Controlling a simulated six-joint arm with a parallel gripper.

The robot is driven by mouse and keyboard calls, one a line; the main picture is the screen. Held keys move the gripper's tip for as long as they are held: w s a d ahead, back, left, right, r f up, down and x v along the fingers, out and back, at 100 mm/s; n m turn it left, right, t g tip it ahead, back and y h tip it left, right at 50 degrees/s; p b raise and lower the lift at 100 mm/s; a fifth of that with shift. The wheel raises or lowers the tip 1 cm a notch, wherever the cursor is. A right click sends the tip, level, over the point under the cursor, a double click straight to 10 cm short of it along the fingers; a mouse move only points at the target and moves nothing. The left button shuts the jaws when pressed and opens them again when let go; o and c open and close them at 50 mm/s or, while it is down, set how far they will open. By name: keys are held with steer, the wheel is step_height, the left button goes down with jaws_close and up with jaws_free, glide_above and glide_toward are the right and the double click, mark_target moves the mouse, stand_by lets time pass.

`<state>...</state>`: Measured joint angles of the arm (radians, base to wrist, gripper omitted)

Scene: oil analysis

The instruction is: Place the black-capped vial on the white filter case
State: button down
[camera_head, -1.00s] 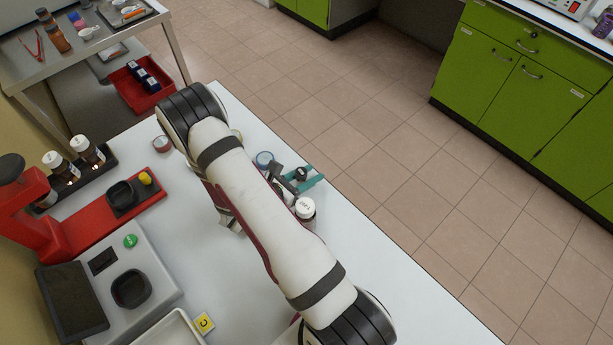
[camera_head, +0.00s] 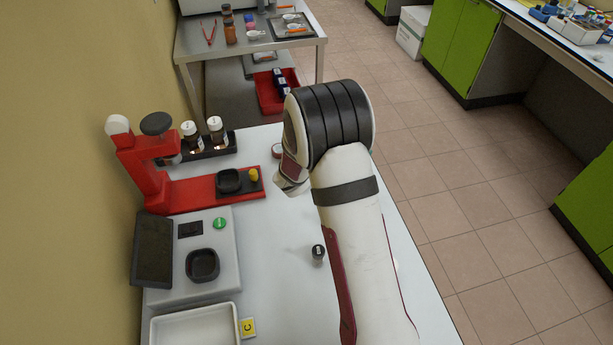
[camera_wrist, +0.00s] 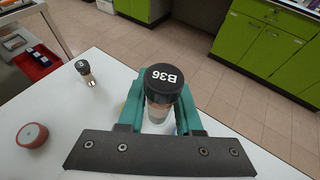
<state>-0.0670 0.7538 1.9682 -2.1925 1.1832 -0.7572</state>
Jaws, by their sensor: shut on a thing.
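My gripper (camera_wrist: 160,118), with teal fingers, is shut on a black-capped vial (camera_wrist: 158,112) marked B36 in the wrist view. The vial is clear with a pale lower part, and its lower end is partly hidden. In the head view my arm hides the fingers and this vial. Another small black-capped vial (camera_head: 318,253) stands on the white table; a black-capped vial (camera_wrist: 86,74) also stands apart from my gripper in the wrist view. I cannot pick out a white filter case for sure. Pale yellow and bluish bits beside the held vial are mostly covered.
A round red-sided container (camera_wrist: 32,135) sits on the table. The red stand (camera_head: 205,193), grey device (camera_head: 225,250), white tray (camera_head: 160,330) and yellow C tag (camera_head: 248,327) line the left side. A black rack (camera_head: 215,148) holds white-capped bottles. The table's middle has bare room.

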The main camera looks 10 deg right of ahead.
steer(key=w+a+f, duration=0.2)
steer(key=a, duration=0.1)
steer(key=w+a+f, duration=0.2)
steer(key=w+a, duration=0.1)
steer(key=w+a+f, duration=0.2)
steer(key=a, duration=0.1)
steer(key=shift+w+a+f, duration=0.2)
steer(key=shift+a+f, duration=0.1)
steer(key=shift+f, duration=0.1)
steer(key=shift+a+f, duration=0.1)
steer(key=shift+f, duration=1.9)
steer(key=shift+f, duration=0.15)
steer(key=c, duration=0.6)
jaws_free()
